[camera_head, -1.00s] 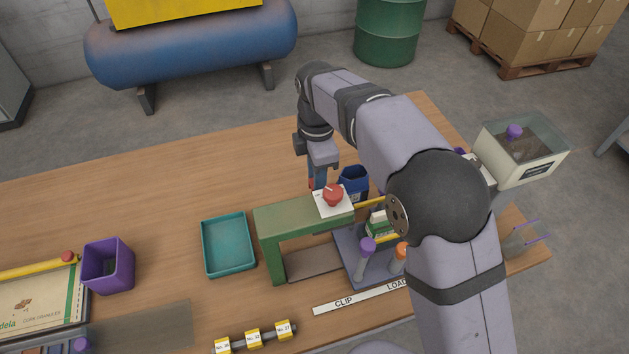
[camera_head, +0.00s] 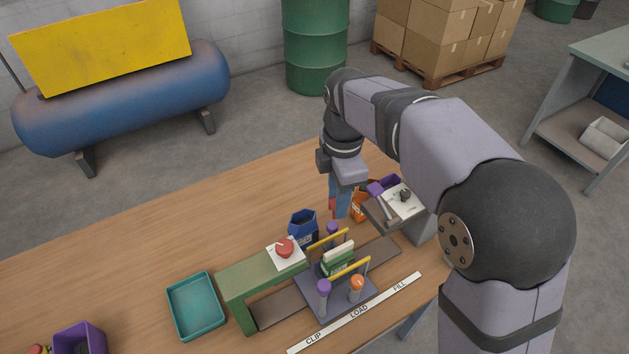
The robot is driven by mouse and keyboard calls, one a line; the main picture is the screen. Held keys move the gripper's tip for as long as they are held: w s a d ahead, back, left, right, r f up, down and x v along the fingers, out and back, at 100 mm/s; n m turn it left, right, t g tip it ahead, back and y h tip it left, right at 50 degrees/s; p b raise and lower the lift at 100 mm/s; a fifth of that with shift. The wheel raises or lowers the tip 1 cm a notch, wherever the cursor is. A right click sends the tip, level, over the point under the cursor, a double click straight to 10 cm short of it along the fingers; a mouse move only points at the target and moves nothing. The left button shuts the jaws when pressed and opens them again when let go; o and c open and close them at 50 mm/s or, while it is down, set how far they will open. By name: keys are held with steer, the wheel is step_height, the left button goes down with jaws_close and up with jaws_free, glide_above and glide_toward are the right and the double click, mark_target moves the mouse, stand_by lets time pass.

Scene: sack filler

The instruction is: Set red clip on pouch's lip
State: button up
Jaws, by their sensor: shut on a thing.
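My gripper (camera_head: 340,212) is shut on a small red thing, likely the red clip (camera_head: 332,206). The fingers and arm hide much of it. The gripper points down above the back of the bench, between the blue bin and the orange bin. A green and white packet (camera_head: 338,262), likely the pouch, stands on the grey carriage (camera_head: 312,297) between two yellow bars. It is in front of my gripper and apart from it. Its lip is too small to make out clearly.
A green frame with a red button (camera_head: 285,247) stands left of the carriage. Capped posts (camera_head: 323,298) rise from the carriage. A teal tray (camera_head: 196,307) lies left.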

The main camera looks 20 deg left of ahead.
steer(key=n, duration=0.2)
glide_toward(339, 248)
steer(key=shift+f+n, duration=0.25)
steer(key=shift+n, duration=0.15)
steer(key=shift+f, duration=0.1)
steer(key=shift+f+b, duration=1.9)
steer(key=shift+b, duration=0.1)
steer(key=shift+f, duration=0.25)
steer(key=shift+f+b, duration=0.85)
steer(key=shift+f, duration=0.25)
